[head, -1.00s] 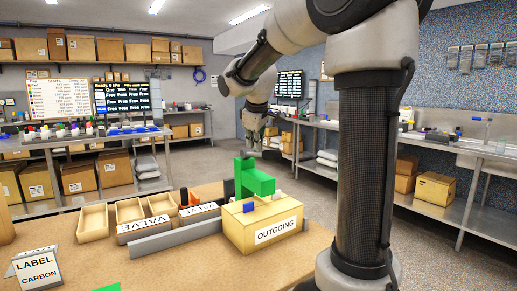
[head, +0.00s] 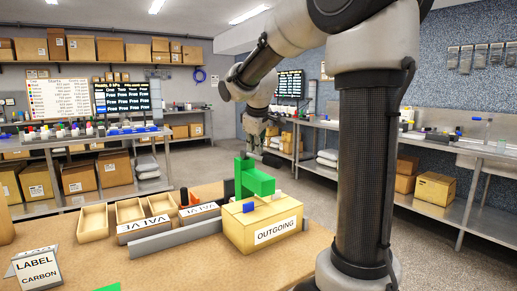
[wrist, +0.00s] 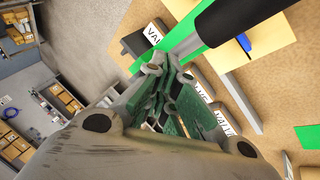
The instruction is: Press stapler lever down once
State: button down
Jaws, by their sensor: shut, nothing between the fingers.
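The green stapler (head: 253,180) stands upright behind the OUTGOING box in the head view. In the wrist view its green body (wrist: 192,37) shows past the fingers, with a grey bar (wrist: 192,46) and a thick black grip (wrist: 238,18) that look like its lever. My gripper (head: 255,148) is shut and empty, just above and behind the top of the stapler. In the wrist view its fingertips (wrist: 170,70) point toward the grey bar. I cannot tell whether they touch it.
The yellow OUTGOING box (head: 262,222) sits in front of the stapler, with small blue and white items on top. Wooden bins (head: 92,221) and VALVE labels (head: 144,229) lie to the left behind a grey rail (head: 178,240). The bench front is mostly clear.

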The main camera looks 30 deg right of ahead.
jog(key=shift+s+f, duration=0.2)
jog(key=shift+f, duration=0.45)
dwell(0.5)
jog(key=shift+w+r, duration=0.25)
jog(key=shift+r, duration=0.65)
jog(key=shift+w+r, duration=0.3)
jog(key=shift+r, duration=0.55)
jog(key=shift+w+r, duration=0.25)
jog(key=shift+r, duration=0.65)
jog(key=r, duration=0.2)
jog(key=w+r, duration=0.1)
jog(key=r, duration=0.1)
jog(key=shift+w+r, duration=0.2)
jog(key=shift+r, duration=0.2)
jog(key=s+a+f+m+y, duration=0.1)
jog(key=s+f, duration=0.4)
jog(key=s, duration=0.5)
jog(key=s+a+f+m, duration=0.3)
jog(key=s+f, duration=0.2)
jog(key=s, duration=0.6)
jog(key=s+a+f+m+g+y, duration=0.1)
jog(key=s+f, duration=0.4)
jog(key=s, duration=0.5)
jog(key=shift+s+a+m+y, duration=0.3)
jog(key=shift+s+a+m, duration=0.05)
jog(key=shift+a+m, duration=0.3)
